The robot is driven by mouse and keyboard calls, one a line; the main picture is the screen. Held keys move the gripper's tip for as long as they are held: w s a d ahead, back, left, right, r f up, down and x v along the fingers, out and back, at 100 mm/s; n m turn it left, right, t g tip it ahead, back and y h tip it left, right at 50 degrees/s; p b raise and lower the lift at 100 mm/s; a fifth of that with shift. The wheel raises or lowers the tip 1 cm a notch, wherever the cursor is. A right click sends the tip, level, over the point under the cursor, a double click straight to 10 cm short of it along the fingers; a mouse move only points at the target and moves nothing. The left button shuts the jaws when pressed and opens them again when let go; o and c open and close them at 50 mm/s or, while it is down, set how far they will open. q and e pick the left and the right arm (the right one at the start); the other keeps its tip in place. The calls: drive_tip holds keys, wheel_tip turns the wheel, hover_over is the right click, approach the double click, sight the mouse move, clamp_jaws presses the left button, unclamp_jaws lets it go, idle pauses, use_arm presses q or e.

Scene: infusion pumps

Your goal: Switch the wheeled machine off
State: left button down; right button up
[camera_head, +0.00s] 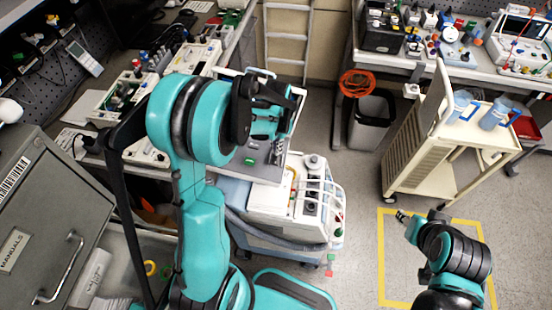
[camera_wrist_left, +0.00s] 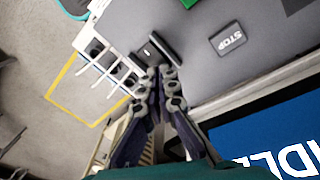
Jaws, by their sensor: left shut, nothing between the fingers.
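The wheeled machine (camera_head: 300,210) stands in the middle of the head view, with a white and blue body and a grey control panel (camera_head: 262,168) on top. A green button (camera_head: 249,161) shows on that panel.
A bench with devices (camera_head: 200,60) runs along the left. A cream cart (camera_head: 440,140) with bottles stands right, near a black bin (camera_head: 371,118). My right gripper (camera_head: 403,216) hangs over clear floor inside a yellow outline (camera_head: 381,260), too small to read.

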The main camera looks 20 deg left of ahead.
use_arm(q)
drive_tip(key=shift+f+b, duration=0.9)
drive_tip(key=shift+f, duration=0.15)
idle(0.9)
drive_tip(key=shift+r+p, duration=2.4)
drive_tip(key=shift+r, duration=1.2)
drive_tip(key=n+t+b, duration=0.1)
drive_tip(key=t+b, duration=0.3)
drive_tip(key=b, duration=0.3)
approach(277, 158)
drive_tip(key=s+d+r, duration=0.4)
drive_tip(key=s+d+f+n+t+b, duration=0.2)
drive_tip(key=s+f+t+b, duration=0.1)
drive_tip(key=s+b, duration=0.2)
drive_tip(key=shift+s, duration=1.05)
